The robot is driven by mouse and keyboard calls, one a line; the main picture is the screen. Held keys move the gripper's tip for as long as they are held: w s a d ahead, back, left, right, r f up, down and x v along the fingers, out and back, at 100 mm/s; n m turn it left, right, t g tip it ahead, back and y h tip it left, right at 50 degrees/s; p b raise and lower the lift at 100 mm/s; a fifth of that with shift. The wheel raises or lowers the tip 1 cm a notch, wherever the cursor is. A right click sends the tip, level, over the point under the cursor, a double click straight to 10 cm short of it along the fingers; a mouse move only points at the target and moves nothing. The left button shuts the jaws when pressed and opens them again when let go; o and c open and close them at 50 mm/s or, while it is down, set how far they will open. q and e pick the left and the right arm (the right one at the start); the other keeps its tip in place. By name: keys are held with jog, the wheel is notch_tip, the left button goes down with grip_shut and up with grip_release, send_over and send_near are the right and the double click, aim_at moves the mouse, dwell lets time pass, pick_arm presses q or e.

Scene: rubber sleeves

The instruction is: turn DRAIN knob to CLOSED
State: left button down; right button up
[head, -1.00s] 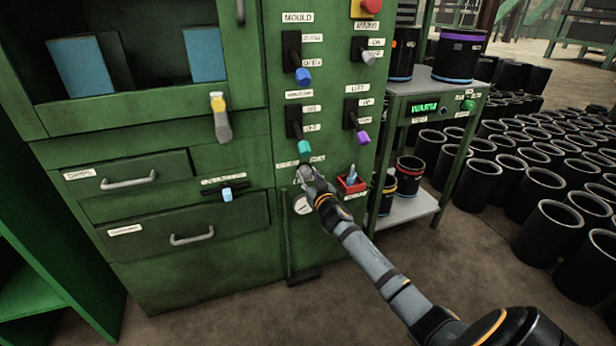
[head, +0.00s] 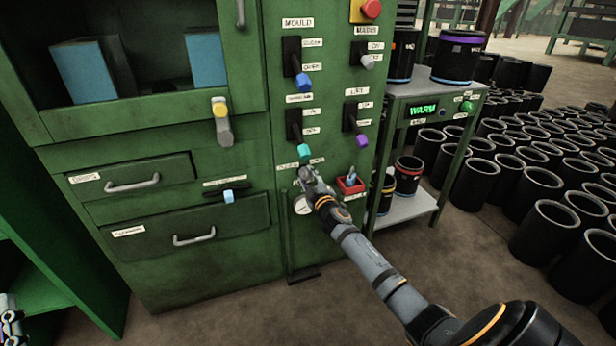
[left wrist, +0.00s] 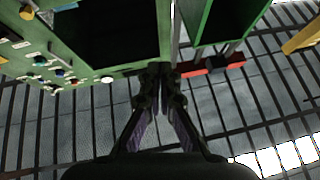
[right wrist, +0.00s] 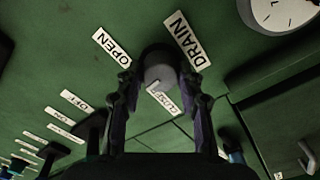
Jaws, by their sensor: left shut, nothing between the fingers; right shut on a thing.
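The DRAIN knob (right wrist: 160,68) is a round grey knob low on the green panel, between the fingers of my right gripper (right wrist: 160,98). The DRAIN label (right wrist: 188,40), OPEN label (right wrist: 112,46) and CLOSED label (right wrist: 164,100) surround it; the CLOSED label is partly covered. In the head view my right gripper (head: 308,182) covers most of the knob, so I cannot tell which label it points to. My left gripper (left wrist: 162,78) is shut and empty, away from the panel; part of it shows at the lower left edge of the head view (head: 10,318).
A lever with a teal tip (head: 304,152) hangs just above the knob, and a round gauge (head: 302,205) sits below it. A red box (head: 350,186) is just right of my gripper. A shelf cart (head: 410,205) with sleeves stands further right. Floor in front is open.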

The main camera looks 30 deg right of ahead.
jog(key=n+p, duration=0.1)
jog(key=n, duration=0.5)
jog(key=shift+n, duration=0.4)
pick_arm(q)
notch_tip(320, 180, down, 16)
jog(key=w+g, duration=0.1)
jog(key=g, duration=0.6)
jog(key=shift+w+f+n+g+y+p, duration=0.15)
jog(key=shift+n+g+y+p, duration=0.15)
jog(key=shift+n, duration=0.1)
pick_arm(e)
jog(key=shift+f+n, duration=0.1)
jog(key=shift+n, duration=0.5)
jog(key=o, duration=1.2)
jog(key=shift+c, duration=0.2)
jog(key=v, duration=1.2)
